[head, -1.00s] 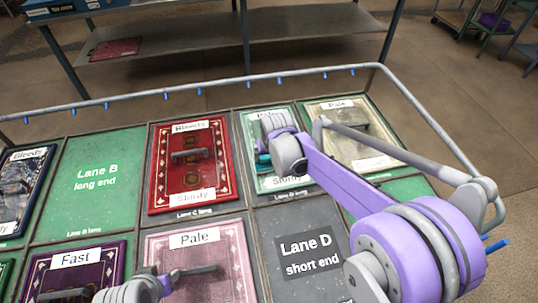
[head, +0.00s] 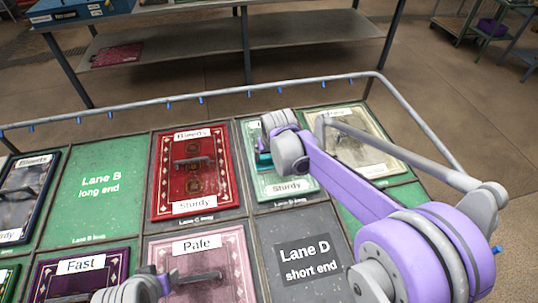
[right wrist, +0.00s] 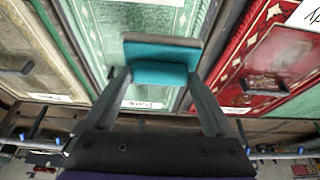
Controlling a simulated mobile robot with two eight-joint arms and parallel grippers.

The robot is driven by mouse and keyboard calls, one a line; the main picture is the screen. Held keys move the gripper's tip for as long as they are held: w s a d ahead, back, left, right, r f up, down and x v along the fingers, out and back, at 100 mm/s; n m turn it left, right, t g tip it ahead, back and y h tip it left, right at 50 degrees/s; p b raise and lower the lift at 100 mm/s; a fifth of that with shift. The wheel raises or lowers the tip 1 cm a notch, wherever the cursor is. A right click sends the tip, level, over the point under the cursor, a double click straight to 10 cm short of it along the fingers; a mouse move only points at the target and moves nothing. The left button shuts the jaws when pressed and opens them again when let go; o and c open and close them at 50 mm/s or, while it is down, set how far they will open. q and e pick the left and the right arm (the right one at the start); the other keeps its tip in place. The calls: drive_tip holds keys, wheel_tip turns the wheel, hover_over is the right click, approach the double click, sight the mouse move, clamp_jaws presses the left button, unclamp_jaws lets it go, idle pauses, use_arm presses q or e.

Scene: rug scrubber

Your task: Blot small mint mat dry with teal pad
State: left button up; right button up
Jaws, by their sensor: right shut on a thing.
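The small mint mat (head: 258,183) lies at the lane D long end, with a white label reading "Sturdy" at its near edge. It also shows in the right wrist view (right wrist: 100,35), pale green with a light patterned border. My right gripper (right wrist: 158,76) is shut on the teal pad (right wrist: 163,50), which is over the mint mat; I cannot tell whether it touches. In the head view the arm hides much of the mat, and only a bit of the pad (head: 263,160) shows. My left gripper (head: 160,283) is low over the pink mat; its jaws are unclear.
A red mat (head: 163,185) lies left of the mint mat and a pale beige mat (head: 375,145) right of it. A pink mat (head: 235,255) and a purple mat (head: 110,262) lie nearer. Green lane B (head: 100,210) is bare. A metal rail (head: 240,90) runs behind.

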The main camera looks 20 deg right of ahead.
drive_tip(key=d+p, duration=0.1)
drive_tip(key=d, duration=0.8)
use_arm(q)
drive_tip(key=shift+s+f+b, duration=0.25)
drive_tip(key=shift+f+b, duration=0.75)
drive_tip(key=shift+b, duration=0.4)
use_arm(e)
drive_tip(key=shift+s+d+f, duration=0.1)
drive_tip(key=shift+s+f, duration=0.05)
drive_tip(key=shift+f, duration=0.85)
drive_tip(key=shift+s+f, duration=0.1)
drive_tip(key=shift+f, duration=0.85)
use_arm(q)
drive_tip(key=shift+f, duration=0.15)
use_arm(e)
drive_tip(key=shift+f, duration=0.15)
drive_tip(key=shift+f, duration=0.1)
use_arm(q)
drive_tip(key=shift+f, duration=0.1)
drive_tip(key=r+p, duration=0.1)
drive_tip(key=w+r+p, duration=0.1)
drive_tip(key=r, duration=0.1)
drive_tip(key=shift+r, duration=0.1)
use_arm(e)
wheel_tip(320, 180, up, 4)
drive_tip(key=shift+r, duration=0.2)
